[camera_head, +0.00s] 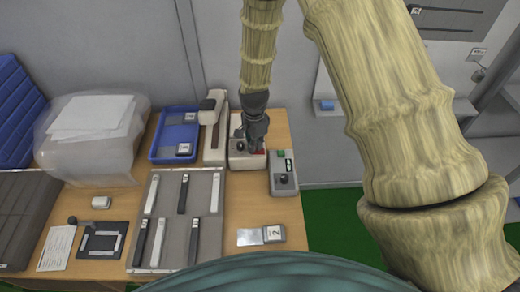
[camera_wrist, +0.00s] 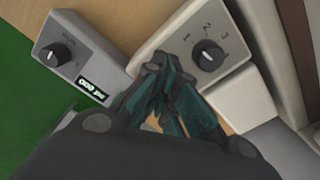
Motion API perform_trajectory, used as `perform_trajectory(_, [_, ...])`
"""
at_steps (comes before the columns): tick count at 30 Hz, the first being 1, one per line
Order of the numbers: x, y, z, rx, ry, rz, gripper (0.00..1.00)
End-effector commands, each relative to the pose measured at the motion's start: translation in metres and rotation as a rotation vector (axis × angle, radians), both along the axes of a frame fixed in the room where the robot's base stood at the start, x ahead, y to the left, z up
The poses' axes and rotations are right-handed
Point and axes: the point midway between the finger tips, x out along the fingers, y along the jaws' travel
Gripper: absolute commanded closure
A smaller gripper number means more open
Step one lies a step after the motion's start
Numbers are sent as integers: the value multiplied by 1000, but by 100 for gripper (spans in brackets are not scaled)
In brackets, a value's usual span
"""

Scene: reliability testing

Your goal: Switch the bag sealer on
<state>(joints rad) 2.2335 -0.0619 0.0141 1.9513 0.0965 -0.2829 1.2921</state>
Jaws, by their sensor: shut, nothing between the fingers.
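My gripper (camera_head: 256,148) is shut and empty, pointing down over the housing. In the wrist view its fingertips (camera_wrist: 155,70) cover the housing's edge; I cannot tell whether they touch it.
A grey box (camera_head: 284,183) with a knob, small display and green part stands close on the right. A blue tray (camera_head: 161,155) lies to the left. A grey rack (camera_head: 150,205) with several strips and a small labelled item (camera_head: 273,233) lie nearer. The front right table is mostly clear.

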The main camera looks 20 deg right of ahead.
Motion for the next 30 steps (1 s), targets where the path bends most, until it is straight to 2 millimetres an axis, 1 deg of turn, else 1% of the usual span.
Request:
perform_trajectory(1, [0,0,6,0,0,0,100])
perform_trajectory(3, [0,0,11,0,0,0,100])
perform_trajectory(27, [0,0,59,-1,-1,0,100])
perform_trajectory(30, [0,0,62,0,-1,1,100])
